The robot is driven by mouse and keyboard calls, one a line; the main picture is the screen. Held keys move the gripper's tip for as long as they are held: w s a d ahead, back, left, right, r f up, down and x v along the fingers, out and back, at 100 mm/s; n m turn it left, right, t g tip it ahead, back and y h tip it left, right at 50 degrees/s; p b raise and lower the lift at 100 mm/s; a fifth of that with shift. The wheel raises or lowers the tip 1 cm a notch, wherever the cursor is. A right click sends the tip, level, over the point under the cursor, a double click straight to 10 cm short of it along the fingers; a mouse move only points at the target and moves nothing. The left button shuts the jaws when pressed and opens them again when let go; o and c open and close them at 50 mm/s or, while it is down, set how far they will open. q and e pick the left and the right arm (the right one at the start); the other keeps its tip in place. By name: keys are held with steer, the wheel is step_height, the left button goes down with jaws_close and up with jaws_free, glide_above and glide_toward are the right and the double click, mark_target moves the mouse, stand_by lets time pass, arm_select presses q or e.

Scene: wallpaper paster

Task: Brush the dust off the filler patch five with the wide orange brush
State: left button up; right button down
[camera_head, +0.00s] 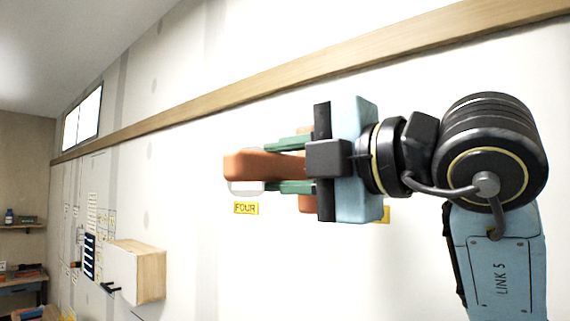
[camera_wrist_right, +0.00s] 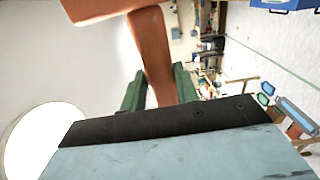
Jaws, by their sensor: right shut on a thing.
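My right gripper (camera_head: 268,166) is in front of the white wall, its green fingers shut on the wide orange brush (camera_head: 245,164). In the right wrist view the brush (camera_wrist_right: 155,62) stands between the fingers (camera_wrist_right: 158,85), with its wider crosspiece at the top. A whitish patch (camera_head: 246,188) shows partly behind the brush, above a yellow label reading FOUR (camera_head: 246,208). Another yellow label (camera_head: 384,215) is mostly hidden behind my gripper, its text unreadable. I cannot make out patch five in the head view. A bright white round area (camera_wrist_right: 45,140) lies at the lower left of the wrist view. My left gripper is out of view.
A wooden rail (camera_head: 300,72) runs along the wall above the gripper. A box with a wooden side (camera_head: 150,272) juts from the wall at lower left. Shelves with small items (camera_head: 22,225) stand far left. The wall below the gripper is clear.

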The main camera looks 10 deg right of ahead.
steer(key=shift+s+b, duration=0.1)
steer(key=shift+b, duration=0.25)
steer(key=shift+d+f+m, duration=0.1)
steer(key=shift+d+m, duration=0.1)
steer(key=shift+m, duration=0.1)
steer(key=w+d+b, duration=0.1)
steer(key=w+d, duration=0.3)
steer(key=shift+d, duration=0.4)
steer(key=shift+w+d, duration=0.7)
steer(key=shift+d, duration=0.25)
stand_by(1.5)
steer(key=shift+v, duration=1.95)
